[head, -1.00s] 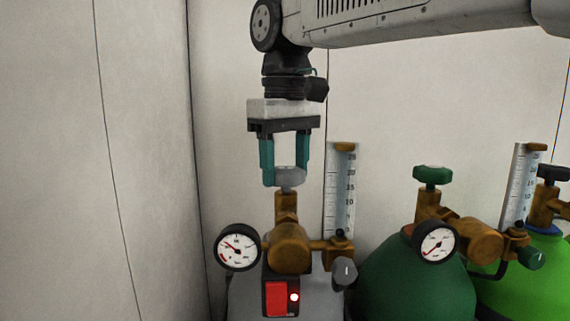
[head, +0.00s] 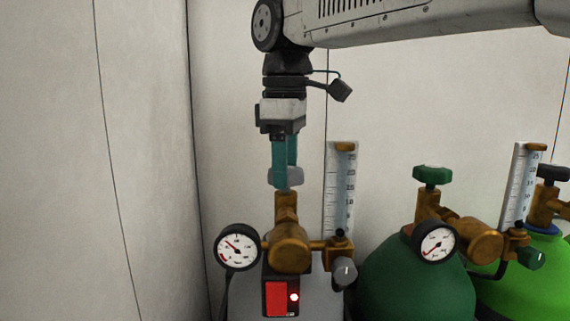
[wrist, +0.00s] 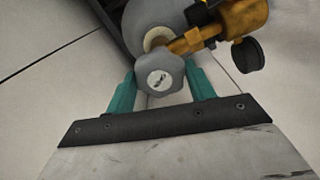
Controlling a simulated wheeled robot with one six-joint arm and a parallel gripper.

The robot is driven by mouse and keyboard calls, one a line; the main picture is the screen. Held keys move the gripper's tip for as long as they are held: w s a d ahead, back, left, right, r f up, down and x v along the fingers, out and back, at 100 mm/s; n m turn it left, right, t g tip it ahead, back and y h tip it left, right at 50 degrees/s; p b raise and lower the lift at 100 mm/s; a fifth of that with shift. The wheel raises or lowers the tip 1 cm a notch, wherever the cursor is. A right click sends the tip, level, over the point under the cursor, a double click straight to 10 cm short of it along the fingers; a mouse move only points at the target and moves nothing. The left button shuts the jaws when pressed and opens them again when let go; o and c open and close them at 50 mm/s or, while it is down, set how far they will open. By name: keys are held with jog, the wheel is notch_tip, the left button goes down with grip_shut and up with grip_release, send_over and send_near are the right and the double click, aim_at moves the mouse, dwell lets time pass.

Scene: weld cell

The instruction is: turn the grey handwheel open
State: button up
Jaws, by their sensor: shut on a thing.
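The grey handwheel (head: 291,176) sits on top of the brass valve (head: 287,213) of the grey cylinder (head: 246,297) at the left. In the wrist view the lobed handwheel (wrist: 160,79) shows from above with a marking on its face. My gripper (head: 284,178) points straight down, its teal fingers shut on the handwheel from two sides. The wrist view also shows the fingers (wrist: 162,84) on either side of the wheel. In the head view one finger partly hides the wheel.
A pressure gauge (head: 237,248), a flow tube (head: 341,190), a grey knob (head: 344,270) and a red box with a lit lamp (head: 294,297) surround the valve. A dark green cylinder (head: 408,285) with a green handwheel (head: 432,176) and a bright green cylinder (head: 525,285) stand at right.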

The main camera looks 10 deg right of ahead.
dwell(0.4)
jog(key=o, duration=1)
jog(key=shift+r, duration=0.15)
notch_tip(320, 180, up, 8)
jog(key=shift+f, duration=0.2)
